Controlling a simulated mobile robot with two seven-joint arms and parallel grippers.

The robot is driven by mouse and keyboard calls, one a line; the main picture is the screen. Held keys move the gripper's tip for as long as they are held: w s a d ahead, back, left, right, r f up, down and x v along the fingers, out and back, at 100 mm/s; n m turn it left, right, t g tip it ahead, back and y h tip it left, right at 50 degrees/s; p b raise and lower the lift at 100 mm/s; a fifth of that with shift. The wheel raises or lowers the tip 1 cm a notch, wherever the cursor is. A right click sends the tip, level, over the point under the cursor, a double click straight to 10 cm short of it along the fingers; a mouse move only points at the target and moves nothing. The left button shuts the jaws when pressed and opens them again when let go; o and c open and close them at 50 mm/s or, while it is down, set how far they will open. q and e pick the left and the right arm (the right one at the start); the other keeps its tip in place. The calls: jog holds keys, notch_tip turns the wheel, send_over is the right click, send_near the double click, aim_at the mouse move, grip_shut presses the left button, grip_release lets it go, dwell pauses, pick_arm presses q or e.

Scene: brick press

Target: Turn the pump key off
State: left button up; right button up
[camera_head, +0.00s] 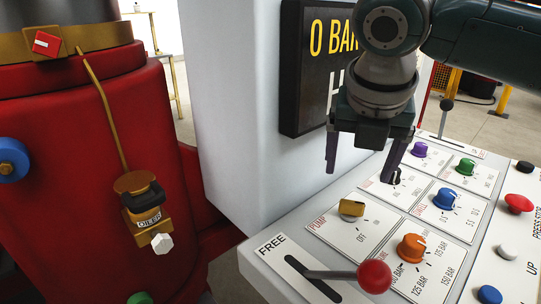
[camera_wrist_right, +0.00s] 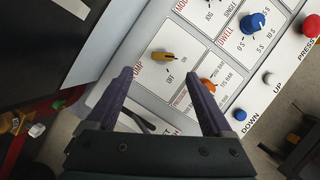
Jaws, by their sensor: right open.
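The yellow pump key (camera_head: 352,208) sits on the white PUMP plate of the sloped control panel (camera_head: 275,262). It also shows in the right wrist view (camera_wrist_right: 163,55), near OFF and ON labels. Its dark end points right there; I cannot tell which label it is set to. My right gripper (camera_head: 362,168) is open and empty, its two purple fingers pointing down above the panel, behind the key in the head view. In the right wrist view the key lies beyond the open fingertips (camera_wrist_right: 160,76), apart from them. My left gripper is not in view.
An orange knob (camera_head: 410,247) and a red-balled lever (camera_head: 374,276) stand close to the key. Blue (camera_head: 446,198), green (camera_head: 465,166) and purple knobs (camera_head: 419,149) sit farther back. A black display (camera_head: 312,70) rises behind the gripper. The red press body (camera_head: 90,180) is at left.

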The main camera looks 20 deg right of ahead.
aim_at(353, 204)
jog(key=x, duration=0.2)
jog(key=b+x, duration=0.1)
jog(key=x, duration=0.2)
jog(key=s+x, duration=0.1)
jog(key=x, duration=0.2)
jog(key=shift+w+f+b, duration=0.15)
jog(key=shift+f+b, duration=0.15)
jog(key=shift+f, duration=0.05)
jog(key=shift+w+d+f, duration=0.2)
jog(key=shift+f, duration=0.2)
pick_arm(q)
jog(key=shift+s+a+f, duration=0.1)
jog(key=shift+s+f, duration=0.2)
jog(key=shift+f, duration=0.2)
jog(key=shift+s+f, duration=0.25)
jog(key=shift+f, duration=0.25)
pick_arm(e)
grip_shut()
